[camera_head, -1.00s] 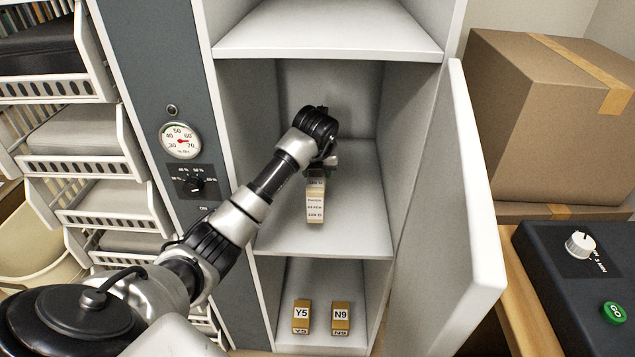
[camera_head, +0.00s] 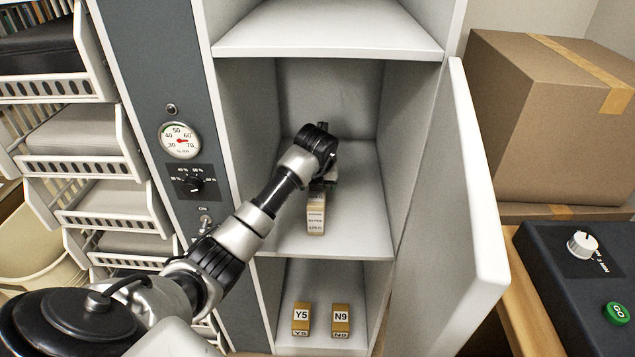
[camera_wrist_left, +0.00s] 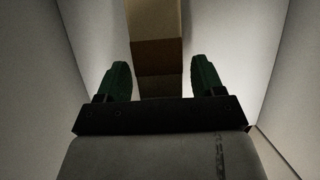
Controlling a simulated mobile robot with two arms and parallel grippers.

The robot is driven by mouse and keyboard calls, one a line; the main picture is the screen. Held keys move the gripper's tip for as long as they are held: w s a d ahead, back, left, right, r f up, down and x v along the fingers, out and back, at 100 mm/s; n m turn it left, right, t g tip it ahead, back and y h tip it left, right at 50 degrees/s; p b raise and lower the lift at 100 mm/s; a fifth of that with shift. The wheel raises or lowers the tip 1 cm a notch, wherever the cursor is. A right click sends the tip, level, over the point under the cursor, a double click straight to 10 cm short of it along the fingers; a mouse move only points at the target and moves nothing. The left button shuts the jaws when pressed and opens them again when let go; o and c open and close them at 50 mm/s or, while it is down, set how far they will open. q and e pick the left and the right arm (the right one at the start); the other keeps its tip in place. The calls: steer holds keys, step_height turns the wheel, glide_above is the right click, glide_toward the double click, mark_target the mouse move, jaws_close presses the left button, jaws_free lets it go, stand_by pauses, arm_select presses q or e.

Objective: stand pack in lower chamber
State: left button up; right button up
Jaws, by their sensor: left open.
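A tall, narrow cream-and-tan pack (camera_head: 316,214) with printed lines stands in the middle compartment of the open cabinet, low over the shelf floor (camera_head: 358,225). I cannot tell for certain if its base touches the shelf. My left gripper (camera_wrist_left: 160,65) is open, with a green finger on each side of the pack (camera_wrist_left: 155,55) and gaps showing at both sides. In the head view my left gripper (camera_head: 326,184) is at the pack's upper end, and my wrist hides part of it. My right gripper is not in view.
The compartment below holds two small tan blocks, marked Y5 (camera_head: 301,315) and N9 (camera_head: 341,316). The open cabinet door (camera_head: 450,200) stands at the right. A panel with a dial gauge (camera_head: 180,140) is at the left. Shelf floor is free around the pack.

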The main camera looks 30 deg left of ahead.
arm_select(q)
steer(key=shift+r, duration=0.3)
steer(key=p+v, duration=0.1)
steer(key=v, duration=1)
steer(key=shift+r+p, duration=0.3)
steer(key=shift+p, duration=0.1)
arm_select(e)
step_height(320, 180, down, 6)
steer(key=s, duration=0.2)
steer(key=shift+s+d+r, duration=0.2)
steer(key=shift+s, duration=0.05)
arm_select(q)
steer(key=shift+s+d, duration=0.1)
steer(key=shift+s, duration=0.05)
